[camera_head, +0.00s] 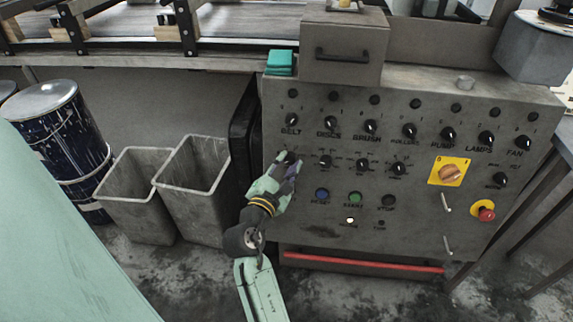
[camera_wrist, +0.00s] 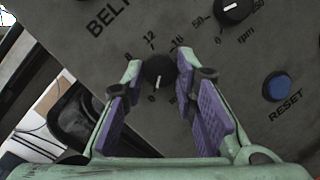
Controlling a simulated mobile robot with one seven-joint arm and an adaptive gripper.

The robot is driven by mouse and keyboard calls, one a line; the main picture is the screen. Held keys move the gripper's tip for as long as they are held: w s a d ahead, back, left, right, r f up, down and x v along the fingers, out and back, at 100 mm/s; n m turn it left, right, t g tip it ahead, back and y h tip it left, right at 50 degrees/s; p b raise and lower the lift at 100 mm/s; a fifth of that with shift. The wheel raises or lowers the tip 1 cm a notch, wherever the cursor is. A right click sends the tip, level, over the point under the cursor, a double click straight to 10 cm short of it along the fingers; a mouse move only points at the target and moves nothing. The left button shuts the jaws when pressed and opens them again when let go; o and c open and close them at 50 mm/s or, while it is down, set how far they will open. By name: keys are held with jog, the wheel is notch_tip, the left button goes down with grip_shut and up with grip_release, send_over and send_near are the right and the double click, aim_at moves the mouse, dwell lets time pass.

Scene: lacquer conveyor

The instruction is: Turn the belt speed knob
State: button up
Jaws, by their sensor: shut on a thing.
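The grey control panel (camera_head: 330,225) carries a row of labelled black switches at the top and a row of dial knobs below. The belt speed knob (camera_wrist: 158,70) is the black dial below the BELT lettering (camera_wrist: 108,18), with scale marks 8, 12 and 16 around it. Its white pointer line faces the bottom of the wrist view. My gripper (camera_wrist: 159,78) has its fingertips on either side of this knob and is shut on it. In the camera_head view my gripper (camera_head: 287,168) reaches up to the panel's left side and mostly hides the knob.
Another rpm dial (camera_wrist: 235,8) and the blue RESET button (camera_wrist: 277,87) are close on the right. A red emergency stop (camera_head: 486,213) and a yellow-plated rotary switch (camera_head: 450,171) are farther right. Two grey bins (camera_head: 150,205) and a drum (camera_head: 55,125) stand left.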

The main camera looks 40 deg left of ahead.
grip_shut()
